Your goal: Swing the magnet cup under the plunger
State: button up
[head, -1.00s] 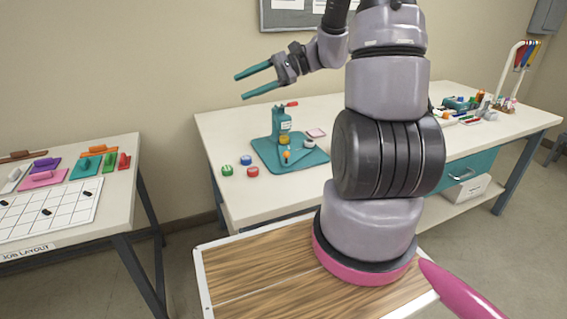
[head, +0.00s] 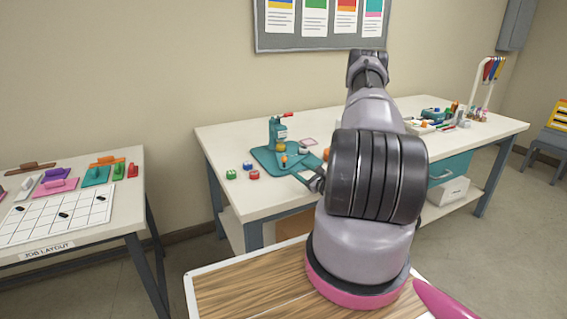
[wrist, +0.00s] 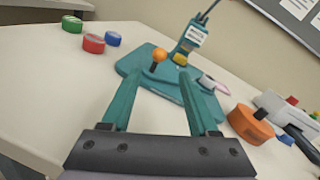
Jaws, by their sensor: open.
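The teal press (head: 278,132) with a red lever stands on its teal base (head: 262,157) at the front left of the white table. An orange ball knob (wrist: 159,54) stands on the base in front of the press. A yellow round part (wrist: 180,59) sits at the foot of the press column (wrist: 192,36); I cannot tell whether this is under the plunger. The magnet cup is not clearly made out. My gripper (wrist: 159,73) is open and empty, with its teal fingers pointing toward the base and the knob between their tips in the wrist view.
Green (wrist: 72,23), red (wrist: 93,43) and blue (wrist: 113,39) round pieces lie left of the base. A side table (head: 60,228) stands at left.

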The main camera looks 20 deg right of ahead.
aim_at(286, 160)
jog(key=w, duration=0.3)
jog(key=w+a, duration=0.1)
jog(key=w, duration=0.3)
jog(key=w+a, duration=0.1)
jog(key=w, duration=0.2)
jog(key=shift+w, duration=0.2)
grip_shut()
jog(key=shift+a, duration=0.1)
dwell(1.0)
